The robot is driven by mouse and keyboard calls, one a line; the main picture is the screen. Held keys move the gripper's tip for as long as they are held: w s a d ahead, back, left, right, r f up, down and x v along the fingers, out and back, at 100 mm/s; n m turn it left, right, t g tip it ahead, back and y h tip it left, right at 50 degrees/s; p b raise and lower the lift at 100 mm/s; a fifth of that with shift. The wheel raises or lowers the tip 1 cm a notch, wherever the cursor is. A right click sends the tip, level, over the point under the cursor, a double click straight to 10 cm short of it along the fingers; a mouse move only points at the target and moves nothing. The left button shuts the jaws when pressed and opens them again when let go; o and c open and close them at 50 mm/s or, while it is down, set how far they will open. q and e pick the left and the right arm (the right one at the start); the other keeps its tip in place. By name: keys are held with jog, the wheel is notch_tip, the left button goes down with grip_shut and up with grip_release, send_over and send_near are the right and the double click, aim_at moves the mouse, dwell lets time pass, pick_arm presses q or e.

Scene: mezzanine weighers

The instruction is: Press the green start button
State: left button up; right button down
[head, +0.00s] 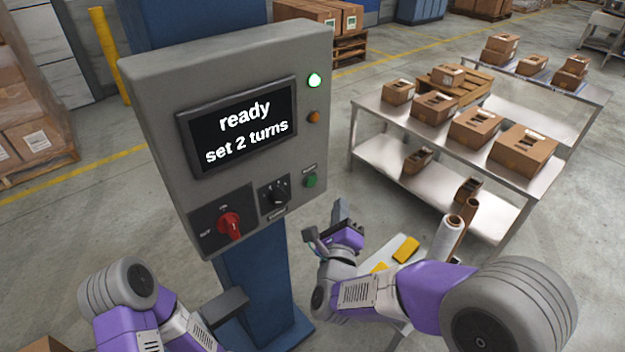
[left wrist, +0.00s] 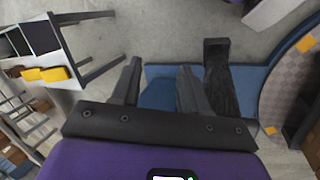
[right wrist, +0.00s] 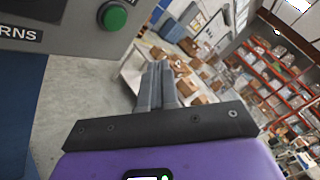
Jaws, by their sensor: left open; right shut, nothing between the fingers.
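The green start button (head: 310,181) sits at the lower right of the grey control box (head: 160,110), under a small label. It also shows at the top left of the right wrist view (right wrist: 115,17). My right gripper (head: 339,208) is shut and empty, to the right of the box and slightly below the button, apart from it. Its closed fingers (right wrist: 158,72) show in the right wrist view. My left gripper (left wrist: 158,78) is open and empty in the left wrist view; its fingers are not clear in the head view. The screen (head: 240,122) reads "ready, set 2 turns".
A black knob (head: 274,194) and a red switch (head: 229,225) are left of the button. A blue pedestal (head: 258,290) carries the box. A metal table (head: 370,112) with cartons stands at right.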

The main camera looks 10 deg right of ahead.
aim_at(312, 181)
jog(key=w+a, duration=0.3)
jog(key=w, duration=0.2)
jog(key=shift+w+a, duration=0.15)
jog(key=shift+a, duration=0.15)
dwell(1.9)
jog(key=shift+w+a+b, duration=0.2)
jog(key=shift+w+b, duration=0.15)
jog(key=shift+b, duration=0.25)
